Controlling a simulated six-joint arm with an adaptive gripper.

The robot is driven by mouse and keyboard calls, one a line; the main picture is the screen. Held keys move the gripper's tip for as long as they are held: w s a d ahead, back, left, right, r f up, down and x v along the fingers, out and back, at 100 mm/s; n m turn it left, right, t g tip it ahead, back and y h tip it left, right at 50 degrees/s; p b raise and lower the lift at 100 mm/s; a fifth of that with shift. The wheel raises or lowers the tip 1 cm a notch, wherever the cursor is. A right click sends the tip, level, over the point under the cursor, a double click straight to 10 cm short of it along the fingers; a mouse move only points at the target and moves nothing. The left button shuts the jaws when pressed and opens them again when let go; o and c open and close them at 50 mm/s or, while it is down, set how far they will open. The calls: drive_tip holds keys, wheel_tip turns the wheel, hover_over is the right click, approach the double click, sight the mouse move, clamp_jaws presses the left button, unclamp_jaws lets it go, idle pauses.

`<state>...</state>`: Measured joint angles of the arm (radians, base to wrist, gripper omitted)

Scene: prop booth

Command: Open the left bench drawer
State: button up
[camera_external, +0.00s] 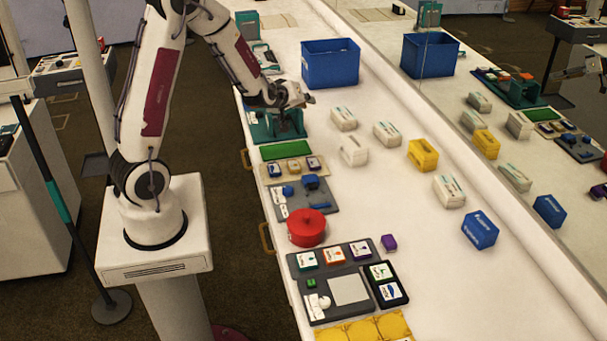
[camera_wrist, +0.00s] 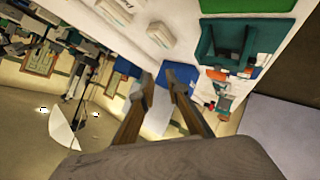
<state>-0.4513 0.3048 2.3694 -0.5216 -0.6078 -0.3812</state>
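The white bench (camera_external: 400,250) has two brass handles on its front side in the external view. One handle (camera_external: 245,160) is beside the green mat, and the other handle (camera_external: 266,238) is beside the red pot. I cannot tell which belongs to the left drawer; no drawer is visibly pulled out. My gripper (camera_external: 308,99) is above the bench over the teal fixture, away from both handles. In the wrist view my gripper (camera_wrist: 160,76) shows two fingers apart with nothing between them. No handle is clear in that view.
The teal fixture (camera_external: 275,128) stands below my gripper, with a blue bin (camera_external: 330,64) behind. A green mat (camera_external: 285,150), a red pot (camera_external: 306,228) and trays line the near edge. Several white, yellow and blue blocks are scattered farther right. Floor is open before the bench.

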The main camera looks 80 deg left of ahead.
drive_tip(key=s+a+f+n+g+y, duration=0.2)
drive_tip(key=s+a+f, duration=0.15)
drive_tip(key=a, duration=0.25)
drive_tip(key=s+a+f+n+g+y, duration=0.2)
drive_tip(key=s+a+f+n+y, duration=0.1)
drive_tip(key=s+a, duration=0.25)
drive_tip(key=s+a+f+n+g+y, duration=0.2)
drive_tip(key=s+a+f+g, duration=0.15)
drive_tip(key=s, duration=0.35)
drive_tip(key=s+a+f+n+g+y, duration=0.1)
drive_tip(key=s+a+f+g+y, duration=0.2)
drive_tip(key=s, duration=0.4)
drive_tip(key=n+t+h, duration=0.2)
drive_tip(key=t+h, duration=0.2)
drive_tip(key=t, duration=0.3)
approach(243, 156)
drive_tip(key=a+f, duration=0.1)
drive_tip(key=a, duration=0.1)
drive_tip(key=shift+w+d+f, duration=0.1)
drive_tip(key=shift+w+f, duration=0.05)
drive_tip(key=shift+w, duration=0.25)
drive_tip(key=shift+m, duration=0.3)
drive_tip(key=shift+x, duration=3.9)
